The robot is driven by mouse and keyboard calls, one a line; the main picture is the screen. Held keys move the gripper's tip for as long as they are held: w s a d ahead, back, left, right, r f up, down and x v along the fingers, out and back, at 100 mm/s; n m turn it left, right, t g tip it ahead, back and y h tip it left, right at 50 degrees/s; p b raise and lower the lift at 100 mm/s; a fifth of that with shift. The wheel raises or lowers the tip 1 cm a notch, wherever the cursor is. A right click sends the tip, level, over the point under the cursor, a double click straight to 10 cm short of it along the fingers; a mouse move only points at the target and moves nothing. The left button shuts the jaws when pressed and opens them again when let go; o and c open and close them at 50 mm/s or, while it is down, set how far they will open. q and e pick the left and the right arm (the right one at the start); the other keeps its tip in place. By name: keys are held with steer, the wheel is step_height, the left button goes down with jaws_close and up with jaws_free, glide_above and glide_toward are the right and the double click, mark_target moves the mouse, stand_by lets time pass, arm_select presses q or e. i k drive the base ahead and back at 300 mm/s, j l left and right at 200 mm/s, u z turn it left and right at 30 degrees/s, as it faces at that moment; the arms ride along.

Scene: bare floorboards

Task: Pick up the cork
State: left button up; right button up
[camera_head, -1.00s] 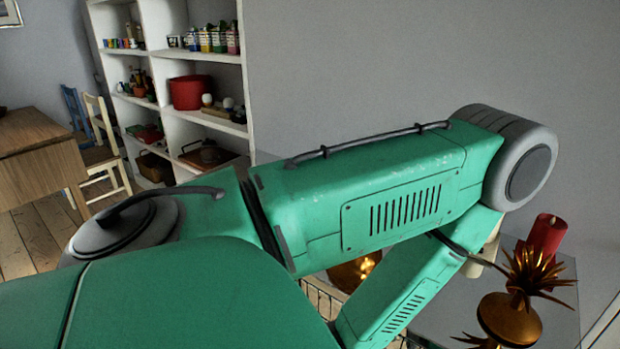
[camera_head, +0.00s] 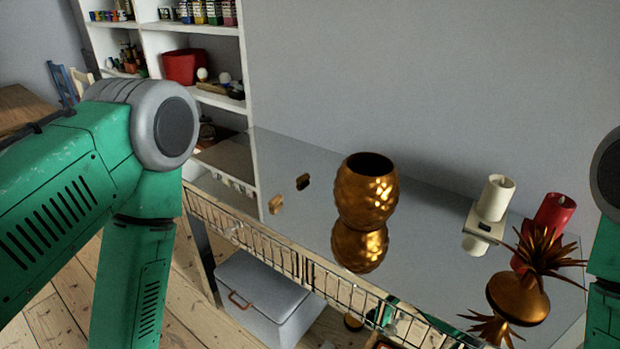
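Neither is touched by a gripper. My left arm fills the left side and bends downward out of the picture; its gripper is out of view. Part of my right arm shows at the right edge, and its gripper is also out of view.
The golden pot (camera_head: 367,190) stands mid-table. A white candle (camera_head: 495,198), a red candle (camera_head: 555,213) and a golden pineapple-shaped ornament (camera_head: 518,297) stand at the right. A wire rail (camera_head: 270,252) runs along the front edge. A lidded white box (camera_head: 268,292) sits below.

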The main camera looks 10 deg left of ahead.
mark_target(304, 178)
steer(key=u, duration=0.45)
steer(key=z, duration=0.45)
steer(key=j+z, duration=0.25)
steer(key=z, duration=0.15)
steer(key=i+j+z, duration=0.1)
steer(key=j+z, duration=0.45)
steer(key=z, duration=0.25)
steer(key=j+z, duration=0.25)
steer(key=z, duration=0.15)
steer(key=k+j+z, duration=0.15)
steer(key=z, duration=0.3)
